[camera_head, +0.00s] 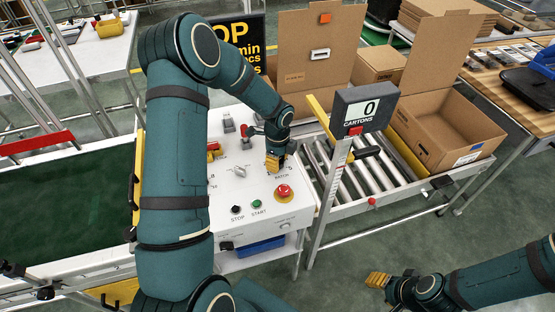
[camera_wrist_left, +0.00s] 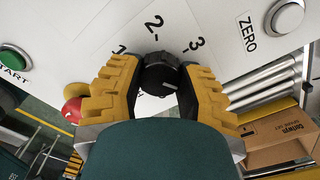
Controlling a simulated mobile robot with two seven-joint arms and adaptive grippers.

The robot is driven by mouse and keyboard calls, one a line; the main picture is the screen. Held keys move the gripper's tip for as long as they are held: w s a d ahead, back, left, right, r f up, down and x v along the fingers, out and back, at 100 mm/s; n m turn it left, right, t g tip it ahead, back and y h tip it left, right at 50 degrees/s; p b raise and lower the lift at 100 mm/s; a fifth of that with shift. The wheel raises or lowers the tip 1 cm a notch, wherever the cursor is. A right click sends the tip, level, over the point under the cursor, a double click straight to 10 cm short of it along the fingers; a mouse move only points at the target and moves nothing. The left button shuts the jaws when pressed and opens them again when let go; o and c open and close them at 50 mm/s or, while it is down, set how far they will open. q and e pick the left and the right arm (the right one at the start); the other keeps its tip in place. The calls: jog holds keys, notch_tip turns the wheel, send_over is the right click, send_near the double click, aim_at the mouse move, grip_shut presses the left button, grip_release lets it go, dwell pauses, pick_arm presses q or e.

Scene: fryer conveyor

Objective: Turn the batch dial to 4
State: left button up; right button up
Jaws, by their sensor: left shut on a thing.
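The batch dial (camera_wrist_left: 160,75) is a black round knob on the white control panel (camera_head: 232,200). My left gripper (camera_wrist_left: 162,80) has its yellow fingers closed on both sides of the dial; it also shows over the panel in the head view (camera_head: 276,161). The numbers 1, 2 and 3 are readable around the dial in the left wrist view; no 4 is visible there. A short white mark on the knob lies toward its lower right in that view. My right gripper (camera_head: 378,280) is away from the panel, low at the right, empty as far as I see.
A red emergency button (camera_head: 283,192) and green START button (camera_head: 255,204) sit close to the dial, with black STOP (camera_head: 236,209) beside them. The cartons display (camera_head: 364,108) reads 0. A roller conveyor (camera_head: 345,180) and open carton (camera_head: 445,130) lie to the right.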

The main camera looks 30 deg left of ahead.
pick_arm(q)
jog(key=shift+f, duration=0.1)
jog(key=o, duration=1.2)
jog(key=shift+o, duration=0.2)
notch_tip(320, 180, up, 12)
